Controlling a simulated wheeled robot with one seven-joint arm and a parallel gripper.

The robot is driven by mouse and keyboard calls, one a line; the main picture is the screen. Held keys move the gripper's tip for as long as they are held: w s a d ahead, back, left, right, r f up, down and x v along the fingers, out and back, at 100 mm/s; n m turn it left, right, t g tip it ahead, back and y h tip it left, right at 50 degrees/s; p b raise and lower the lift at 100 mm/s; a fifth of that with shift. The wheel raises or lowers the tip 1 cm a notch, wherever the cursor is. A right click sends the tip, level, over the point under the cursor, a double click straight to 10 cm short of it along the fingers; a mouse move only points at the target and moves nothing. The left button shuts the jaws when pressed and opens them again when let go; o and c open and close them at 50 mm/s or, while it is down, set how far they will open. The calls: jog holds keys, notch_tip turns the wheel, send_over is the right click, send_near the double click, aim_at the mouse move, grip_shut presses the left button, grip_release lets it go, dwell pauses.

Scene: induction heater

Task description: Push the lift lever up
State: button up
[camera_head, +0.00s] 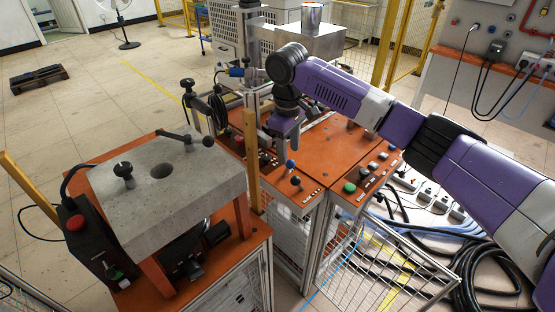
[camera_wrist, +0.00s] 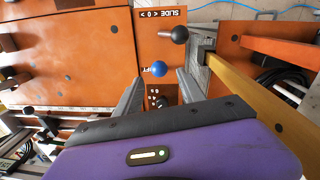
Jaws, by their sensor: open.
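The lift lever has a blue ball knob (camera_wrist: 159,69) on the orange panel, beside partly hidden lettering that seems to read "LIFT". The blue knob also shows in the head view (camera_head: 290,164), at the front of the orange console. My gripper (camera_wrist: 160,78) is open and empty, with one grey finger on each side of the blue knob in the picture. I cannot tell how far the fingertips are above it. In the head view my gripper (camera_head: 284,138) points down over the console, just behind the blue knob. The lever's shaft is hidden.
A black ball lever (camera_wrist: 180,34) labelled "SLIDE" stands close beside the blue one. A yellow post (camera_head: 251,160) rises left of the console. A grey block table (camera_head: 200,175) stands further left. A green button (camera_head: 349,187) sits on the right panel. Cables cover the floor at right.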

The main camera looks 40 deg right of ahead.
aim_at(288, 167)
jog(key=shift+w+d+f+p, duration=0.15)
jog(key=shift+f+p, duration=0.1)
jog(key=shift+f, duration=1.7)
jog(key=shift+s+d+f+p, duration=0.1)
jog(key=shift+f+p, duration=0.1)
jog(key=shift+f, duration=1.7)
grip_shut()
jog(key=shift+w, duration=0.1)
